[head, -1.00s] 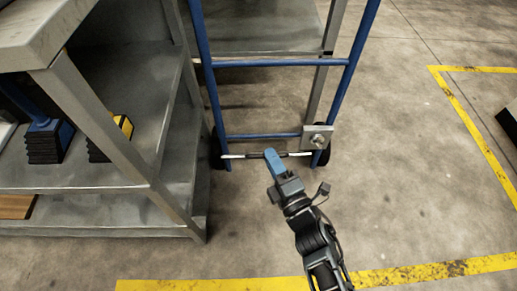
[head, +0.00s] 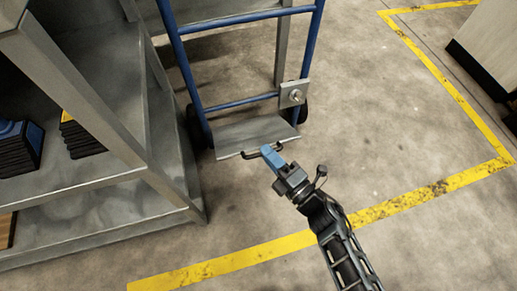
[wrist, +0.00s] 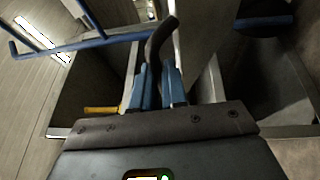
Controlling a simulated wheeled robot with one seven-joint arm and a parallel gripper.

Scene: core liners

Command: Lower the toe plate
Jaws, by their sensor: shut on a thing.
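The hand truck has a blue tube frame (head: 185,70). Its grey metal toe plate (head: 240,133) sticks out from the bottom of the frame toward me, its upper face visible and looking close to flat; I cannot tell whether it touches the floor. A thin black handle (head: 250,154) is at the plate's front edge. My gripper (head: 270,155), with blue fingers, is shut on this handle. In the wrist view, the curved black handle (wrist: 160,38) rises from between the fingertips of my gripper (wrist: 160,75). The fingers partly hide the handle.
A grey metal shelf unit (head: 120,190) stands close on the left with black, blue and yellow items on it. A bracket with a round knob (head: 294,95) sits on the right frame tube. A yellow floor line (head: 380,210) crosses open concrete at right.

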